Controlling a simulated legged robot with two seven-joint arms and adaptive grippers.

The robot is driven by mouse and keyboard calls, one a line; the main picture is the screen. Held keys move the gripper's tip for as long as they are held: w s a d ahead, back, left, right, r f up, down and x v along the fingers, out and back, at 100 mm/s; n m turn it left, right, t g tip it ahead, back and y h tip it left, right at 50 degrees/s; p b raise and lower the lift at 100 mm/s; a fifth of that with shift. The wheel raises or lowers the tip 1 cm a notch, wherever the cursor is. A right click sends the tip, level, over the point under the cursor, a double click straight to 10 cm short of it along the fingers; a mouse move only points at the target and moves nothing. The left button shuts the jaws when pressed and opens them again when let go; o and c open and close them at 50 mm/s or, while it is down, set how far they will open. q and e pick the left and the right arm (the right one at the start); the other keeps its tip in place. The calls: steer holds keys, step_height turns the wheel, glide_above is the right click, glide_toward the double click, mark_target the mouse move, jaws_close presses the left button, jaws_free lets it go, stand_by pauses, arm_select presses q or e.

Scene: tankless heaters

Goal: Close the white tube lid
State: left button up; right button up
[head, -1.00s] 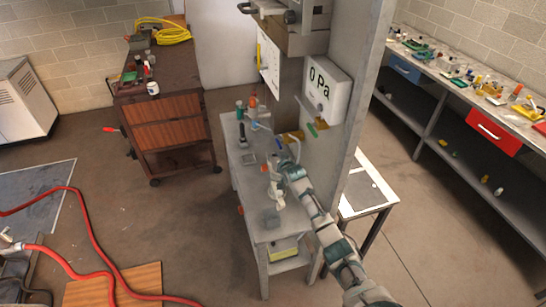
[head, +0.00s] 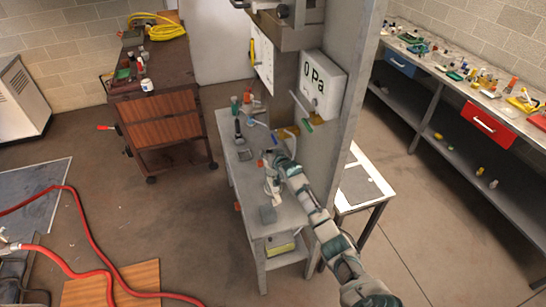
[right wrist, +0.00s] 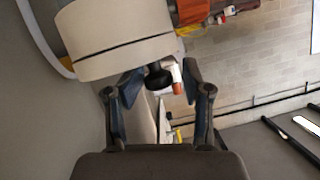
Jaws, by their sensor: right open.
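A white cylinder with a dark seam (right wrist: 115,40), which looks like the white tube, fills the upper left of the right wrist view. In the head view a small white upright piece (head: 271,186) stands on the narrow grey workbench (head: 243,190), just below my right gripper (head: 273,158). The right gripper's fingers (right wrist: 160,88) are apart with nothing gripped. The white cylinder is beyond and left of the fingertips. A black knob and an orange-tipped white part show beyond the gap. I cannot tell how the lid sits.
A grey column with a "0 Pa" box (head: 323,84) rises right behind the workbench. A brown cabinet (head: 160,110) stands left, a white-topped table (head: 362,185) right. Red hoses (head: 85,222) lie on the floor.

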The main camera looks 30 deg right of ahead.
steer(key=v, duration=1.1)
steer(key=shift+s, duration=0.2)
